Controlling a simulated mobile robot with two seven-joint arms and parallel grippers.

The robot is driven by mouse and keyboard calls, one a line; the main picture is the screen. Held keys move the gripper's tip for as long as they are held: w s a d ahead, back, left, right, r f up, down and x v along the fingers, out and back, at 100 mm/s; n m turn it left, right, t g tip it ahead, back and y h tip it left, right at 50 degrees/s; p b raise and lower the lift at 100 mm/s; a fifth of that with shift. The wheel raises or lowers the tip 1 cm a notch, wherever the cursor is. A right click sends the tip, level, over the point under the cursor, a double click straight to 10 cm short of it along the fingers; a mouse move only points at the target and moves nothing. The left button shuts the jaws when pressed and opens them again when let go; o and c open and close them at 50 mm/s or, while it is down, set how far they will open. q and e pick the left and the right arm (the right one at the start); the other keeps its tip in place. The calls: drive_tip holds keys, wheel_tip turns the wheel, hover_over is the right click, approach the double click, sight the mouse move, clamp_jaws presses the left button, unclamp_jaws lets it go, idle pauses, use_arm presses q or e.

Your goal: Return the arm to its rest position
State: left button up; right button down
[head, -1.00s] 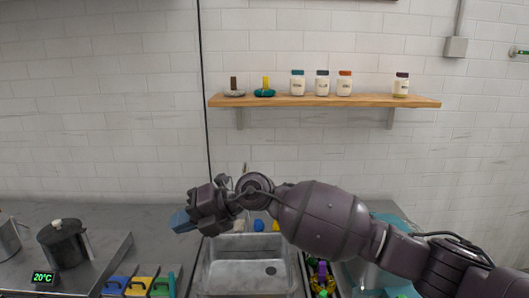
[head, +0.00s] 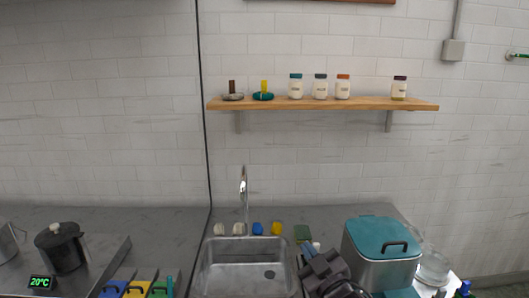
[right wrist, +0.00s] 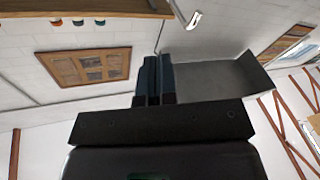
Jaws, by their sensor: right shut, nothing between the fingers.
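My right gripper (head: 322,268) is low in the head view, at the right side of the sink, with its dark arm coming up from the bottom edge. In the right wrist view its two dark blue fingers (right wrist: 153,80) lie side by side, pressed together with nothing between them. It touches nothing that I can make out, though its tips are hard to tell in the head view. My left gripper is not in view.
A steel sink (head: 208,278) with a tall tap (head: 244,190) lies left of my right gripper. A teal-lidded steel bin (head: 382,265) stands close on its right. Small white, blue and yellow items line the sink's back. A wooden shelf (head: 320,104) with jars hangs above.

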drive_tip(key=s+d+f+m+g+h, duration=0.3)
drive_tip(key=s+d+f, duration=0.6)
drive_tip(key=s+f, duration=0.4)
drive_tip(key=s+d+f+m+g+h, duration=0.3)
drive_tip(key=s+d+f, duration=0.5)
drive_tip(key=s+f, duration=0.5)
drive_tip(key=shift+s+d+f+m+h, duration=0.15)
drive_tip(key=shift+s+d+m+h, duration=0.2)
drive_tip(key=shift+m+h, duration=0.6)
drive_tip(key=shift+m+y, duration=0.25)
